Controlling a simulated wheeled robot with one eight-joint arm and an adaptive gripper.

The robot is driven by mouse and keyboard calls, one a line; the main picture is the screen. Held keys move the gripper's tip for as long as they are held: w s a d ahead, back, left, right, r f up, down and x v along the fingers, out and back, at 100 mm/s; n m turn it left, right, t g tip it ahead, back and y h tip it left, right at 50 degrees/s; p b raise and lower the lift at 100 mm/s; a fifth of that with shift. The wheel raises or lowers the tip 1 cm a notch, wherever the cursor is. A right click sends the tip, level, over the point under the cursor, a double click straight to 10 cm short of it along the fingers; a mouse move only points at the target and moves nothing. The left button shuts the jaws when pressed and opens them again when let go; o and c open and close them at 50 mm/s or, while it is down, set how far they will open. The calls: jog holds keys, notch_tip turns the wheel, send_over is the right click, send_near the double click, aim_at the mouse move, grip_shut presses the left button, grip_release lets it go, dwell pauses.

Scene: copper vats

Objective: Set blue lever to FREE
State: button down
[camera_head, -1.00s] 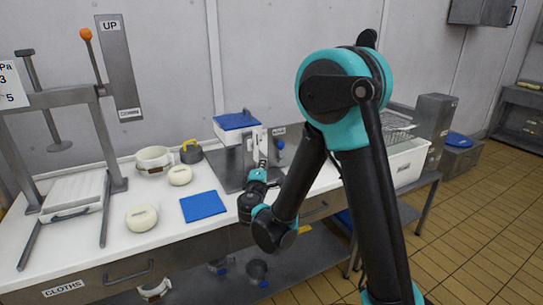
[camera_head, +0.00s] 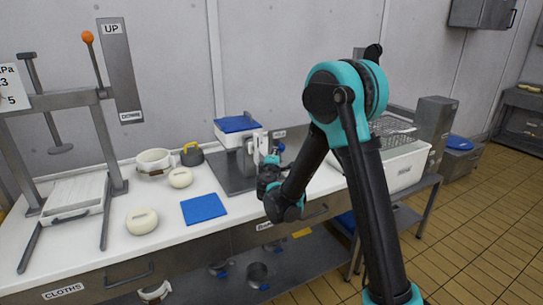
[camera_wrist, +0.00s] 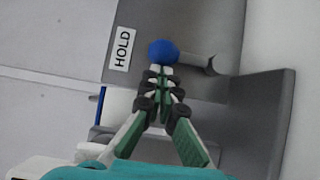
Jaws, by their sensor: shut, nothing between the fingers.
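The lever's round blue knob (camera_wrist: 163,52) is in the upper middle of the wrist view, beside a short grey stub (camera_wrist: 200,64). A white HOLD label (camera_wrist: 121,48) is on the grey plate to its left. My gripper (camera_wrist: 162,73) is shut and empty, its fingertips right at the near side of the knob; I cannot tell whether they touch. In the head view the blue knob (camera_head: 281,147) shows at the back of the bench, just beyond my gripper. The lever's shaft is mostly hidden, and no FREE label is readable.
A scale-like stand with a blue-topped tray (camera_head: 237,124) is left of my gripper. A blue cloth (camera_head: 203,208), white cheeses (camera_head: 142,221) and a press with an orange-tipped lever (camera_head: 87,37) are further left. A white bin (camera_head: 402,165) stands to the right.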

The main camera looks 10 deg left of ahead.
jog(key=shift+w+d+r+m+g, duration=0.25)
jog(key=shift+d+m+g, duration=0.15)
jog(key=shift+m, duration=0.1)
dwell(0.5)
jog(key=shift+w+d+r+m+g, duration=0.25)
jog(key=shift+w+d+m+g, duration=0.2)
jog(key=shift+d+m+g, duration=0.25)
jog(key=w+d+f+m+g+y, duration=0.2)
jog(key=w+d+m+g+y, duration=0.1)
jog(key=w+d+m, duration=0.1)
jog(key=shift+d+m+g, duration=0.4)
jog(key=shift+d+m, duration=0.3)
jog(key=shift+d, duration=0.3)
jog(key=shift+w+d+f, duration=0.1)
jog(key=shift+f, duration=0.05)
jog(key=s+d+r, duration=0.2)
jog(key=s+r, duration=0.7)
jog(key=shift+s+d, duration=0.15)
jog(key=shift+s, duration=0.05)
